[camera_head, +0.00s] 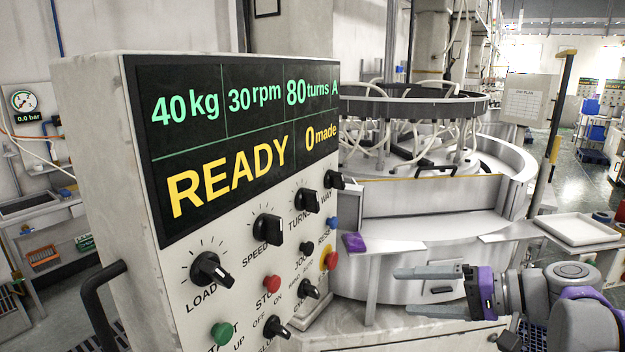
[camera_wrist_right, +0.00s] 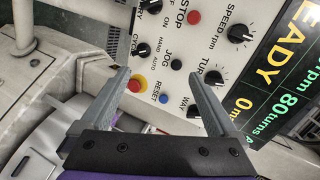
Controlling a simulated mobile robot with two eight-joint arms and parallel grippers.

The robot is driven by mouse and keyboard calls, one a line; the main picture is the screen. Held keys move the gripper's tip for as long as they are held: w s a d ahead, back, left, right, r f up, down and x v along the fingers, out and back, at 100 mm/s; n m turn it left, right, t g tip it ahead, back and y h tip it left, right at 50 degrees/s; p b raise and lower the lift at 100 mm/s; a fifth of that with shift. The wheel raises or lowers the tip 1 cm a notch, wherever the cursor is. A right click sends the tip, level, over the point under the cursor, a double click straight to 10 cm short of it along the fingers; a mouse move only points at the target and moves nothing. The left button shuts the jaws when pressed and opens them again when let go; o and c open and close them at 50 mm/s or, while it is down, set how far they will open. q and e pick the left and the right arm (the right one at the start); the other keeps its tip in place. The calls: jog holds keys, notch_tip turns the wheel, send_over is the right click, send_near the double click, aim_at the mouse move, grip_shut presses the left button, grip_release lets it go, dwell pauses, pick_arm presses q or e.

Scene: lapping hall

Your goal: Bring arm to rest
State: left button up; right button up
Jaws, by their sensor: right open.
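My right gripper (camera_head: 392,292) is at the lower right in the head view, its grey fingers pointing left toward the control panel (camera_head: 110,110). The fingers are spread with nothing between them. In the right wrist view the gripper (camera_wrist_right: 158,75) is also open. Between and beyond its fingers show the panel's yellow-ringed red button (camera_wrist_right: 136,85) and the blue reset button (camera_wrist_right: 164,99). I see no contact between the fingers and the panel. My right arm's purple and grey links come in from the right. My left gripper is not in the head view.
The panel's display reads READY and 0 made; knobs and a green start button (camera_head: 222,333) sit below. A round lapping machine (camera_head: 520,172) stands behind the gripper. A white tray (camera_head: 577,229) is at the right. A dark post (camera_head: 556,125) stands near it.

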jog(key=s+a+f+g+h, duration=0.2)
jog(key=s+a+f+h, duration=0.25)
jog(key=f, duration=0.65)
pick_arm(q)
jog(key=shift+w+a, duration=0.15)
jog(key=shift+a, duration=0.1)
pick_arm(e)
jog(key=s+d+f+n+h, duration=0.1)
jog(key=s+f+h, duration=0.3)
jog(key=f, duration=0.5)
jog(key=s+d+f+n+t+h, duration=0.1)
jog(key=s+d+f+n+h, duration=0.1)
jog(key=s+f, duration=0.6)
jog(key=shift+s+d+f+h, duration=0.15)
jog(key=shift+d+f+h, duration=0.3)
jog(key=shift+f+h, duration=0.45)
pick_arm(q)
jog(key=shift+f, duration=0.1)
pick_arm(e)
jog(key=shift+a+r, duration=0.1)
jog(key=shift+r, duration=0.1)
